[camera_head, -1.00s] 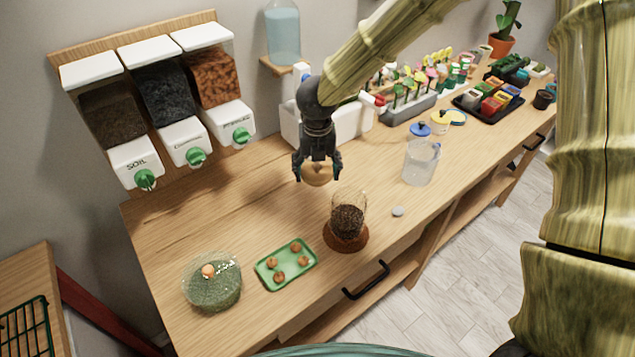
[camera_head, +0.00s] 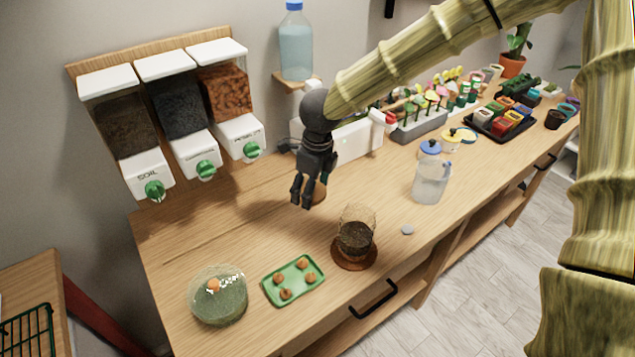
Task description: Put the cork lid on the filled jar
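The filled jar (camera_head: 356,237) is clear glass with dark soil in its lower part. It stands open on a round brown saucer (camera_head: 342,263) near the front edge of the bench. My gripper (camera_head: 308,196) points down above the bench, to the left of and behind the jar, apart from it. The tan cork lid (camera_head: 320,192) shows at the right side of the fingers, held off the bench. My fingers hide part of it, and the far finger contact is not clear to see.
A green tray (camera_head: 270,291) with several small brown balls lies left of the jar. A glass bowl of green material (camera_head: 218,303) stands further left. A blue-lidded jug (camera_head: 431,180) and a small grey disc (camera_head: 407,230) are right. Dispensers (camera_head: 205,170) hang behind.

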